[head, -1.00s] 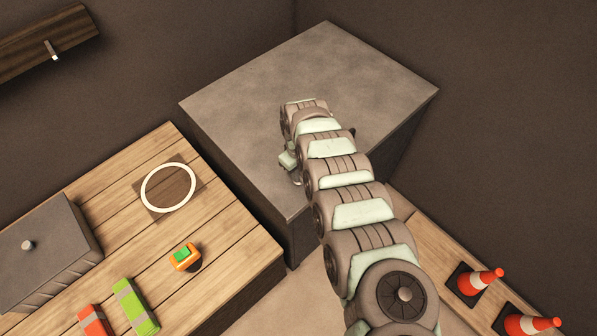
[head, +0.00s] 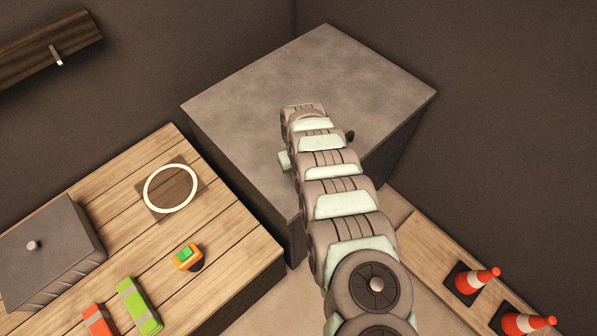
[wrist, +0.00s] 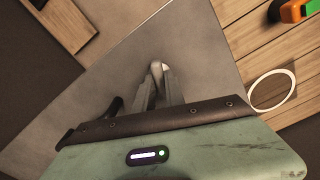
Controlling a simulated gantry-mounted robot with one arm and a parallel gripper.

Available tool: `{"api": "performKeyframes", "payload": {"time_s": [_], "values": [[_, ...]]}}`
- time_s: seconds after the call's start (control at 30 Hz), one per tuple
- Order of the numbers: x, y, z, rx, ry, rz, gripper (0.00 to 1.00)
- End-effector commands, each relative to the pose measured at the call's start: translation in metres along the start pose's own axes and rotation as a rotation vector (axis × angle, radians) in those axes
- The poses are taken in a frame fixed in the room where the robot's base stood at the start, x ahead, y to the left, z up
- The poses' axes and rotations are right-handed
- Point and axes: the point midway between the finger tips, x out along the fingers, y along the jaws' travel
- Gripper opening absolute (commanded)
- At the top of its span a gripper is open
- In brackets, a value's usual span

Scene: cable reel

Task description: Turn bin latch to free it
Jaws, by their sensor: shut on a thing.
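The grey bin (head: 240,105) stands in the middle of the head view, its broad top bare apart from what my arm covers. In the wrist view its grey top (wrist: 95,90) lies under my gripper (wrist: 158,76). The gripper's two fingers are close together on a small pale piece, which looks like the bin latch (wrist: 157,67). Only its rounded end shows between the fingertips; how far it is turned I cannot tell. In the head view my arm hides the fingers and latch. A dark knob-like part (head: 350,135) sticks out right of my arm.
Left is a wooden table with a white ring (head: 171,188), an orange-and-green item (head: 187,257), a grey lidded box (head: 50,253), and green (head: 138,306) and red (head: 99,320) striped pieces.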

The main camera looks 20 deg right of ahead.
Motion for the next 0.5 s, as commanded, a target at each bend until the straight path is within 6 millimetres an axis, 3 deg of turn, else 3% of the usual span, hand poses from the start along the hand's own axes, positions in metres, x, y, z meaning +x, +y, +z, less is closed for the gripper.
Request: {"api": "performKeyframes", "payload": {"time_s": [0.5], "values": [[-0.0009,-0.0013,-0.0006,0.491,0.000,0.001,0.00]]}}
